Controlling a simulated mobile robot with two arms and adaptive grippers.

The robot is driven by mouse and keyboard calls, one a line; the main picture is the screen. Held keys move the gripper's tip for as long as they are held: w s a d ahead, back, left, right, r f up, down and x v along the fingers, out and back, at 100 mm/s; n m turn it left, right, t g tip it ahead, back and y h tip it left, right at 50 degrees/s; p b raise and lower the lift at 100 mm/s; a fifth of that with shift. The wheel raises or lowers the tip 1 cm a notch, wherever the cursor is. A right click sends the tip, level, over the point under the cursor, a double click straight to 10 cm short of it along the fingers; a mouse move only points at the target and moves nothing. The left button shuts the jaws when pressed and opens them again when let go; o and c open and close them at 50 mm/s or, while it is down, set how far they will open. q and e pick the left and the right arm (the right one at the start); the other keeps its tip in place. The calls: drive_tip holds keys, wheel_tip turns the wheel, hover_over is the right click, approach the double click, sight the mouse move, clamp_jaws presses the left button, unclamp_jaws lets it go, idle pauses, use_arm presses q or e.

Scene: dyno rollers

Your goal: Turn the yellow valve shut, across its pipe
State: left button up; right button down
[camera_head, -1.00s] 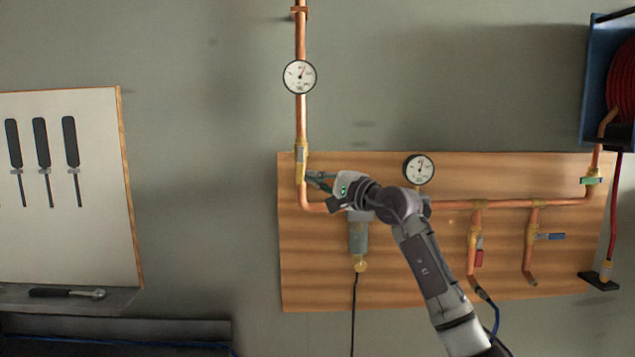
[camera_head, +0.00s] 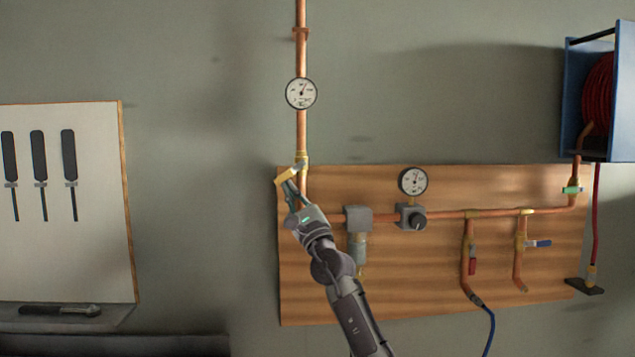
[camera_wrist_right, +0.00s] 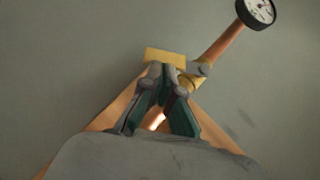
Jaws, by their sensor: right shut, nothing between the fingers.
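The yellow valve sits on the vertical copper pipe (camera_head: 301,134), near the top left corner of the wooden board. Its yellow handle (camera_head: 287,176) sticks out to the lower left, slanted to the pipe. In the right wrist view the handle (camera_wrist_right: 164,55) shows just beyond the fingertips, at an angle to the pipe. My right gripper (camera_head: 288,187) is shut and empty, its fingertips right at the handle's underside. They look to be touching it or very close. My left gripper is not in view.
A round gauge (camera_head: 301,93) is on the pipe above the valve. A hose reel (camera_head: 597,95) hangs at the right.

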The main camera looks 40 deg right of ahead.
sight(278, 181)
drive_tip(key=m+h, duration=0.2)
drive_tip(key=a+m+h, duration=0.1)
drive_tip(key=m+h, duration=0.1)
drive_tip(key=m, duration=0.1)
drive_tip(key=w+r+m+h, duration=0.1)
drive_tip(key=m+h, duration=0.1)
drive_tip(key=shift+a+r, duration=0.1)
drive_tip(key=shift+a, duration=0.15)
drive_tip(key=m+h, duration=0.1)
drive_tip(key=m+g+h, duration=0.1)
drive_tip(key=m+h, duration=0.2)
drive_tip(key=shift+w+a+r+m, duration=0.2)
drive_tip(key=shift+a+r+m, duration=0.1)
drive_tip(key=shift+r, duration=0.3)
drive_tip(key=shift+a+r, duration=0.1)
drive_tip(key=shift+w, duration=0.1)
